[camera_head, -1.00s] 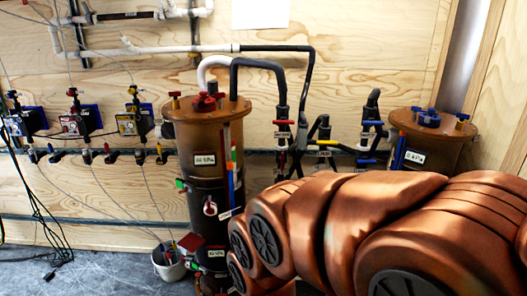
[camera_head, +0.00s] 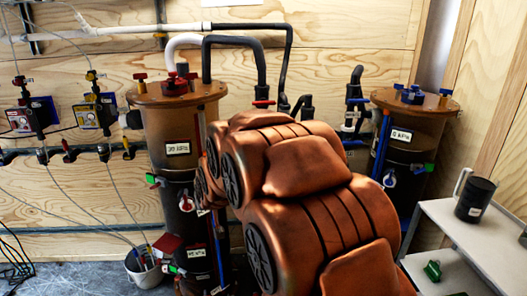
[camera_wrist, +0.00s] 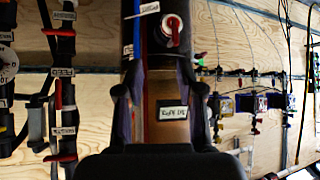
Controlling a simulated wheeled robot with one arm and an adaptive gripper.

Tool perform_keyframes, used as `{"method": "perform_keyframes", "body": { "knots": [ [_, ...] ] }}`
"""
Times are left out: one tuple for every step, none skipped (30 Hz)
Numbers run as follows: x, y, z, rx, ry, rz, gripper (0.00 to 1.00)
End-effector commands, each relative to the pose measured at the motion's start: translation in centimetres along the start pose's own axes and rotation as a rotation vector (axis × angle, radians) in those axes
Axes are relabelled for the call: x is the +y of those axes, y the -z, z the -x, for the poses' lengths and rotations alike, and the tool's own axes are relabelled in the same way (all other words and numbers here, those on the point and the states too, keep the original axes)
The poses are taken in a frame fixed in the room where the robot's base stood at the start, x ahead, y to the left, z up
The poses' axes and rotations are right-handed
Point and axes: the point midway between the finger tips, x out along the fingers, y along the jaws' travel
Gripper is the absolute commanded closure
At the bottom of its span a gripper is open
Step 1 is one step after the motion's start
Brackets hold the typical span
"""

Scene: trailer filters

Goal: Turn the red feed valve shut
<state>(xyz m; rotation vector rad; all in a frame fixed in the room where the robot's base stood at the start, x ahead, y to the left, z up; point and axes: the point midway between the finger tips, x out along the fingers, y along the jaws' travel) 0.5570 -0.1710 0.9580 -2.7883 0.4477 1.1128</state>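In the head view, a red handle (camera_head: 263,103) sits on the black piping right of the brown 30 kPa tank (camera_head: 155,120). A red-and-white dial valve (camera_head: 186,203) is on that tank's front. The wrist view looks upside down: the dial valve (camera_wrist: 172,28) is at top centre, and a red handle (camera_wrist: 68,95) is on the black pipes at left. My gripper (camera_wrist: 160,92) is open and empty, its fingers framing the tank label (camera_wrist: 172,113). My arm hides it in the head view.
A second brown tank (camera_head: 411,125) stands at right, with a grey shelf unit (camera_head: 445,215) holding a black mug (camera_head: 474,197) in front. A white bucket (camera_head: 145,272) is on the floor at lower left.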

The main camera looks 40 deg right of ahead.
Motion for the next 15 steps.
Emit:
{"method": "perform_keyframes", "body": {
  "knots": [
    [1.3,0.7,-2.2,0.056,-0.017,-0.016,0.62],
    [2.1,1.4,-3.2,0.092,-0.026,-0.024,0.62],
    [3.1,2.5,-4.4,0.144,-0.039,-0.033,0.62],
    [4.0,3.4,-5.1,0.187,-0.049,-0.040,0.62],
    [4.8,4.0,-5.9,0.224,-0.059,-0.047,0.62],
    [6.0,5.0,-6.9,0.278,-0.074,-0.055,0.62],
    [6.9,5.7,-7.6,0.318,-0.084,-0.061,0.62],
    [7.9,6.5,-8.2,0.359,-0.096,-0.066,0.62],
    [9.1,7.4,-8.9,0.414,-0.111,-0.072,0.62],
    [10.1,7.8,-9.5,0.451,-0.123,-0.077,0.62],
    [11.1,8.4,-10.0,0.492,-0.135,-0.081,0.62],
    [12.4,9.1,-10.5,0.547,-0.151,-0.085,0.62],
    [13.4,9.4,-11.0,0.583,-0.163,-0.088,0.62],
    [14.4,9.8,-11.3,0.623,-0.176,-0.090,0.62],
    [15.8,10.2,-11.8,0.674,-0.192,-0.093,0.62]
  ]
}}
